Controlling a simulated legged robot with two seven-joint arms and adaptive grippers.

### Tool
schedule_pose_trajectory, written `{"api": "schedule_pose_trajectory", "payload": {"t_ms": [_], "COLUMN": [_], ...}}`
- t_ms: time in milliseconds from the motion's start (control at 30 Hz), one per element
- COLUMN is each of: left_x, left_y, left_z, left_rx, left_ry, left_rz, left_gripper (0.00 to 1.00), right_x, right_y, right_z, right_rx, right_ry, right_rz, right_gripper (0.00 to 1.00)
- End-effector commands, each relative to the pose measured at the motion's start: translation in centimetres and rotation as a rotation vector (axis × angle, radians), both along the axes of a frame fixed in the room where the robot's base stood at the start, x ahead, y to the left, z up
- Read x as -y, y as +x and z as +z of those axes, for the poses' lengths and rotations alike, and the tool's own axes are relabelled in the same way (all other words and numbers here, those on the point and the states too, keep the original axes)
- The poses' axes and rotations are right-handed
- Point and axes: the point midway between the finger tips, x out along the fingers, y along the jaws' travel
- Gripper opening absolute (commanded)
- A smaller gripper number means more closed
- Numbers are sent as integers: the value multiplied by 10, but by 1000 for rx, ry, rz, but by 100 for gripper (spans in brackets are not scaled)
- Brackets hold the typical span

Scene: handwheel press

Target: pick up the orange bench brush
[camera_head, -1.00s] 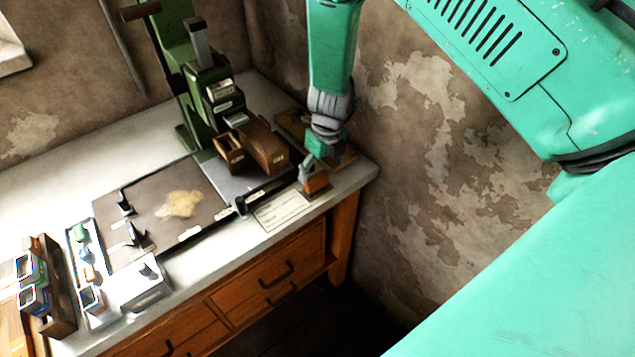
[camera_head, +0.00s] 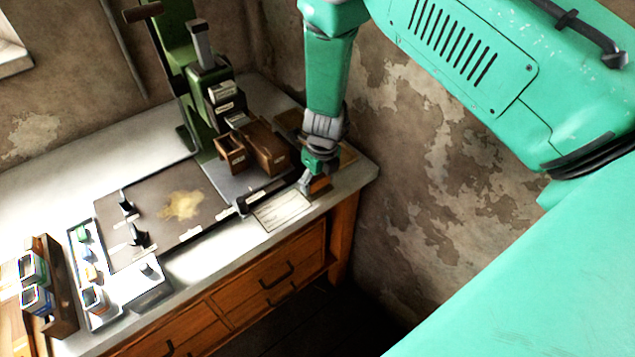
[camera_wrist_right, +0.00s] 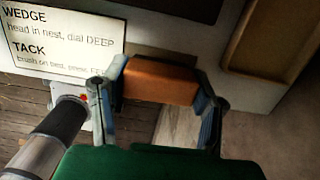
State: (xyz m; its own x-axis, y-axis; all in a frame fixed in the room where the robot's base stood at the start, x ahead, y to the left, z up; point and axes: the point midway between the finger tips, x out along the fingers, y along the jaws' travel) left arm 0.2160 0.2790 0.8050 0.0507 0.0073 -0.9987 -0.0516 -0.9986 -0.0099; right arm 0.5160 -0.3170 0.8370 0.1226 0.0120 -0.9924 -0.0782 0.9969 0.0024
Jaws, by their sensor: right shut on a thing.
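The orange bench brush (camera_head: 321,186) is at the front right corner of the bench, partly hidden by my right gripper (camera_head: 307,184) in the head view. In the right wrist view the brush's orange block (camera_wrist_right: 160,81) sits between the two fingers of my right gripper (camera_wrist_right: 160,88), which is shut on it. The fingers press on its two ends. Its lower side is hidden, so I cannot tell whether it touches the bench. My left gripper is not in view.
A printed card (camera_head: 283,211) lies just left of the brush. A black bar (camera_head: 266,193) and brown wooden bins (camera_head: 265,150) stand behind it, near the green press (camera_head: 205,95). A shallow wooden tray (camera_wrist_right: 262,45) is close by. The peeling wall (camera_head: 430,190) is on the right.

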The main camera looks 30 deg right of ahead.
Motion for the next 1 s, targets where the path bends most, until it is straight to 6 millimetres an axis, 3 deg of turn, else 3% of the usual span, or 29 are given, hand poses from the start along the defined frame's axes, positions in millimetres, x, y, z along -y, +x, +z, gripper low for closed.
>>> {"api": "schedule_pose_trajectory", "payload": {"t_ms": [167, 600, 767, 1000], "left_x": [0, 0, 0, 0], "left_y": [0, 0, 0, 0], "left_z": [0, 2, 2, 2], "left_rx": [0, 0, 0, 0], "left_ry": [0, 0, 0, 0], "left_rz": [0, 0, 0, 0], "left_gripper": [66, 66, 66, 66], "right_x": [0, 0, 1, 1], "right_y": [-1, -1, -1, -1], "right_z": [6, 87, 98, 100], "right_rx": [-2, 0, -2, -2], "right_ry": [-1, -2, -1, 0], "right_rz": [0, 1, 0, 0], "right_gripper": [24, 24, 24, 24]}}
